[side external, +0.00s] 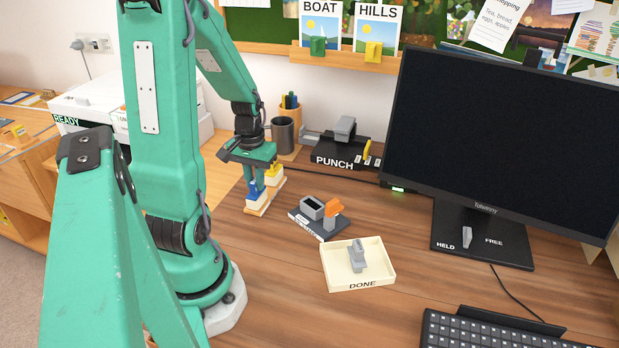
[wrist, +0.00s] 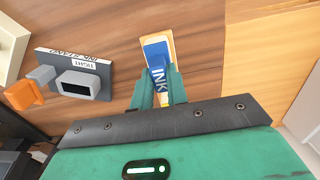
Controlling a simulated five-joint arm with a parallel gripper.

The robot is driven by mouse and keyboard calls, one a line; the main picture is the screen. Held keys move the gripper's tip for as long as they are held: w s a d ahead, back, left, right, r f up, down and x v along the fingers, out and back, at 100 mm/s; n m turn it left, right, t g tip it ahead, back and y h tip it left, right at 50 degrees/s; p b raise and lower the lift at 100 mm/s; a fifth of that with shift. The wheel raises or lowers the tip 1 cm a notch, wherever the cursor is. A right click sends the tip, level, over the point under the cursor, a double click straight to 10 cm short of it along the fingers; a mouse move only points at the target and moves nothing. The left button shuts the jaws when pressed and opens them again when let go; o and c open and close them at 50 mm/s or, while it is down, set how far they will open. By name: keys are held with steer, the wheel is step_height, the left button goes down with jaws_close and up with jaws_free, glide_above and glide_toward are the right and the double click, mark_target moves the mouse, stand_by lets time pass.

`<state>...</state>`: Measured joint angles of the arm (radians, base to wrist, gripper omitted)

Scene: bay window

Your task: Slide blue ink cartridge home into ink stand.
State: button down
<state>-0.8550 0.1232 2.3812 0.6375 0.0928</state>
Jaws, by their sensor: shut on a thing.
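A yellow block (side external: 274,175) is beside the blue one on the right. My fingers hide part of the cartridge, and I cannot tell how deep it sits.
A dark base with a grey socket (side external: 311,208) and orange piece (side external: 333,208) is close on the right. A cream DONE tray (side external: 333,281) holds a grey part. Behind are the PUNCH (side external: 344,150) and a cup (side external: 283,134). A monitor (side external: 490,140) stands right.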

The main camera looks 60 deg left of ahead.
steer(key=shift+r, duration=0.75)
stand_by(0.8)
steer(key=shift+r, duration=1.6)
steer(key=shift+w+d, duration=0.1)
steer(key=shift+w, duration=0.05)
steer(key=w+d+r+n, duration=0.5)
steer(key=w+d+n, duration=0.4)
steer(key=n, duration=0.3)
steer(key=shift+w+d+n, duration=0.3)
steer(key=shift+w+d, duration=0.1)
steer(key=shift+w, duration=0.5)
steer(key=shift+f, duration=0.1)
steer(key=shift+f, duration=2.7)
